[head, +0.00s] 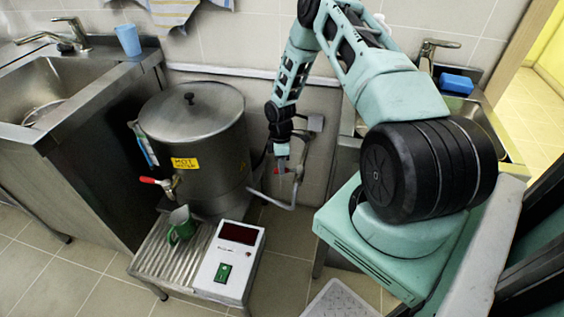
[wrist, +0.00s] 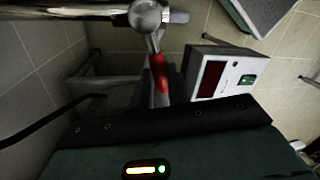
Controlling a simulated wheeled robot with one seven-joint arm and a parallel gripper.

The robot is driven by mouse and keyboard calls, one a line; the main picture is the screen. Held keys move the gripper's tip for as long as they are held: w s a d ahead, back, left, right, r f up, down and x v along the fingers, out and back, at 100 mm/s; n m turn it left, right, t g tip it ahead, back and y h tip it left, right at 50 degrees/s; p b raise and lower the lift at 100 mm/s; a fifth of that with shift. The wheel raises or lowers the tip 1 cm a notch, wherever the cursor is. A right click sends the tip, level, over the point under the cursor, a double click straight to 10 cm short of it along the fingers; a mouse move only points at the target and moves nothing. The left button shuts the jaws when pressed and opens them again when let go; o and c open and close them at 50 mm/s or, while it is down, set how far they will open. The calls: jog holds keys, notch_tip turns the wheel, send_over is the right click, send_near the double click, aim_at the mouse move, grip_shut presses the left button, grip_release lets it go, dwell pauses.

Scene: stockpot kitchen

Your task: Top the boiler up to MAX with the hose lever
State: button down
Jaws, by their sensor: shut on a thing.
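The steel boiler (head: 205,135) stands lidded on a low stand, with a yellow label on its front. A narrow blue-and-white strip (head: 146,148), perhaps its level gauge, runs down its left side; no level or MAX mark is readable. My gripper (head: 282,170) is low at the boiler's right, by a bent grey pipe (head: 279,203). It is shut on the hose lever, whose red part shows in the wrist view (wrist: 159,72) below a round metal joint. Whether water flows cannot be seen.
Sinks flank both sides.

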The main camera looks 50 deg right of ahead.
jog(key=shift+s+a+n, duration=0.25)
jog(key=shift+s+n, duration=0.05)
jog(key=shift+n, duration=0.4)
jog(key=c, duration=1.4)
grip_release()
jog(key=shift+o, duration=0.2)
notch_tip(320, 180, up, 17)
jog(key=w+d, duration=0.2)
jog(key=shift+w, duration=0.4)
jog(key=shift+r, duration=0.1)
